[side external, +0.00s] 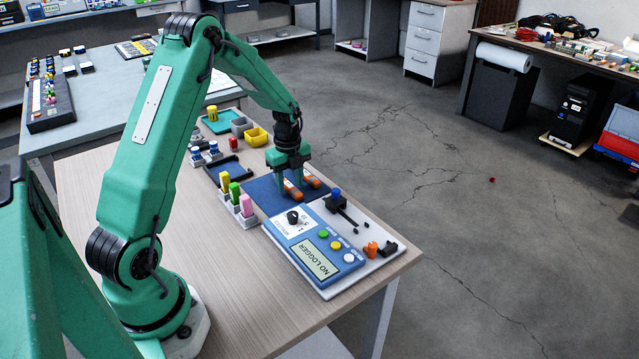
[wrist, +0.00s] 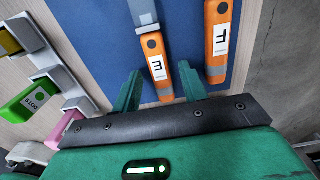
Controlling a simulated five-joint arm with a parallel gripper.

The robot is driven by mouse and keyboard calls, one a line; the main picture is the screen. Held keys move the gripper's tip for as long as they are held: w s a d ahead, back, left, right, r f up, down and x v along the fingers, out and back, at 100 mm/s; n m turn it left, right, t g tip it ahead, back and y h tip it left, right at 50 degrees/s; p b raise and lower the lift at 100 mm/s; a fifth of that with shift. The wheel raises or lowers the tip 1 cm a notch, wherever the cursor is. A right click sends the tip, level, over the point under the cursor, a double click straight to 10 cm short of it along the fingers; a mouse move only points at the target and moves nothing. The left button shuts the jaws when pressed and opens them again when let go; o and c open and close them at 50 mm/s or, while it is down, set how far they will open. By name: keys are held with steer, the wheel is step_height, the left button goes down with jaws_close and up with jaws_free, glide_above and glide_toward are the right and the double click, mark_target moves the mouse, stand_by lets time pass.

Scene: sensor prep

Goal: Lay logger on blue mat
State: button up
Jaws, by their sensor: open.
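Two orange loggers lie on the blue mat (side external: 262,193). The nearer logger (side external: 294,192) is partly hidden by my gripper (side external: 287,181) in the side view; the farther logger (side external: 312,181) lies beside it. In the wrist view, one logger (wrist: 153,50) with a grey-blue end lies between the two green fingers of my gripper (wrist: 160,88). The other logger (wrist: 218,40) lies to the right, outside the fingers. The mat (wrist: 95,45) shows around them. My gripper is open, with its fingers on either side of the first logger. I cannot tell whether they touch it.
A blue tester (side external: 315,245) reading "NO LOGGER" stands on a white board at the table's front right. A rack with yellow, green and pink pieces (side external: 234,190) is left of the mat. A yellow bin (side external: 257,136) is behind. Bare wood lies at front left.

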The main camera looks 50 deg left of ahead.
mark_target(290, 186)
step_height(290, 186, up, 12)
stand_by(0.6)
steer(key=shift+f, duration=0.1)
stand_by(0.4)
steer(key=s+d+r+n+t, duration=0.1)
steer(key=s+d+r+n, duration=0.35)
steer(key=d, duration=0.25)
steer(key=s+d+r+n+t, duration=0.2)
steer(key=s+d+r+n, duration=0.15)
steer(key=d+r, duration=0.25)
steer(key=s+d+r+n+t, duration=0.1)
steer(key=s+d+n+t, duration=0.1)
steer(key=s+d+n, duration=0.7)
steer(key=shift+s+n+t, duration=0.3)
steer(key=shift+s+n, duration=0.2)
steer(key=shift+s, duration=1.05)
